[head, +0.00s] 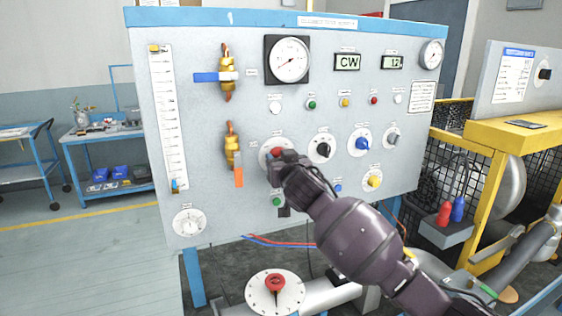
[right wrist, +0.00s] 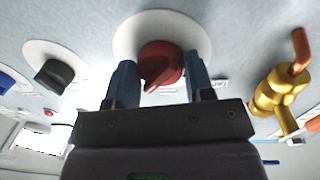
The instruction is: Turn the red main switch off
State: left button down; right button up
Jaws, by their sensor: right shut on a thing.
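The red main switch (head: 277,151) is a rotary knob on a white round plate on the grey panel (head: 210,120). In the head view it is partly hidden by my right gripper (head: 279,160). In the right wrist view, the red knob (right wrist: 160,65) sits between the two blue-grey fingers of my right gripper (right wrist: 160,75), which is shut on it. The knob's pointer ridge slants toward the lower left in that view. My left gripper is in neither view.
A black knob (head: 321,148) is right of the switch. A brass valve with an orange lever (head: 239,176) is close on its left. A green button (head: 277,201) lies below. A round dial with a red knob (head: 275,283) stands under the panel.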

jog(key=n, duration=0.4)
jog(key=n+y, duration=0.1)
jog(key=n, duration=0.4)
jog(key=shift+w+d+t, duration=0.1)
jog(key=shift+d+t, duration=0.05)
jog(key=shift+t, duration=0.15)
jog(key=shift+d+n+y, duration=0.1)
jog(key=shift+n+y, duration=0.4)
jog(key=shift+n, duration=4.4)
jog(key=o, duration=0.9)
jog(key=shift+b+v, duration=0.85)
jog(key=shift+v, duration=4.55)
